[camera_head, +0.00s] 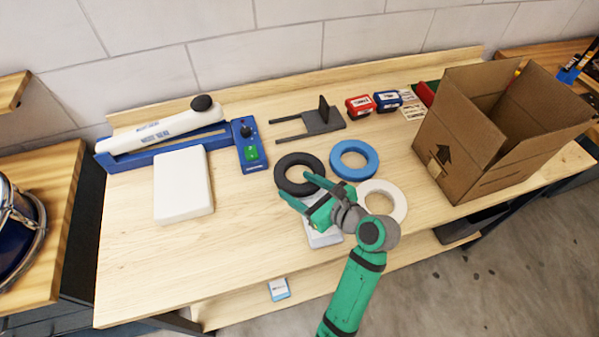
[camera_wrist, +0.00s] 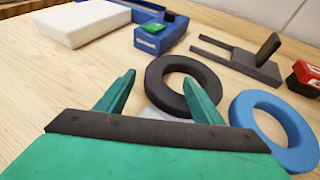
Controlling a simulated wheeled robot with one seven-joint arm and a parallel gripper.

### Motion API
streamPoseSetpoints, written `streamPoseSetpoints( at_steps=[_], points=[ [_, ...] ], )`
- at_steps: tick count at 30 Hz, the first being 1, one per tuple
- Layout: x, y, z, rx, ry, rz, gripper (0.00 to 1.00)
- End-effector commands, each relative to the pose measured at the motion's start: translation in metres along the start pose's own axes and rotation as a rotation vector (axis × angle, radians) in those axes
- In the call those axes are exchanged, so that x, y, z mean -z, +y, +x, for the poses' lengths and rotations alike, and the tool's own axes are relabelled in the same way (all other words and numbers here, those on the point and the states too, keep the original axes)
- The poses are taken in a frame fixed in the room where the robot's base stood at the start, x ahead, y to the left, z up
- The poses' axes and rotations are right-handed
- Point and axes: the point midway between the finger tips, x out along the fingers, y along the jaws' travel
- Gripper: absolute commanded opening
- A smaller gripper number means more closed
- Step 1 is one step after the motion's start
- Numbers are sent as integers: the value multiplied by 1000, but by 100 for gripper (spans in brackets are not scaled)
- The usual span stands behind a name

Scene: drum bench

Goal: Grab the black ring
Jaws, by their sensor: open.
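The black ring (camera_head: 291,186) lies flat on the wooden bench, left of the blue ring (camera_head: 347,173) and behind my gripper. In the wrist view the black ring (camera_wrist: 180,65) lies beyond and partly between my two fingers, its near right part hidden by the right finger. My gripper (camera_head: 293,188) is open and empty, its green fingertips over or beside the ring's near edge in the head view. I cannot tell whether they touch it. In the wrist view my gripper (camera_wrist: 160,85) has its fingers wide apart.
A white ring (camera_head: 397,195) lies right of my gripper; a pale grey object (camera_head: 322,238) is under it. A grey bracket (camera_head: 320,120) stands behind the rings, a cardboard box (camera_head: 460,140) right, a white block (camera_head: 182,185) left. The bench's front left is clear.

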Motion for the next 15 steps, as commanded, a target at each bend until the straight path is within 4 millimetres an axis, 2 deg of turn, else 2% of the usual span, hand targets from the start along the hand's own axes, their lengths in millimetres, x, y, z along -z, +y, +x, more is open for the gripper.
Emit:
streamPoseSetpoints(
  at_steps=[12, 15],
  points=[
    [0, 2, 49, -4, 1, -1, 61],
    [0, 1, 55, -3, 0, -1, 61]
  ],
)
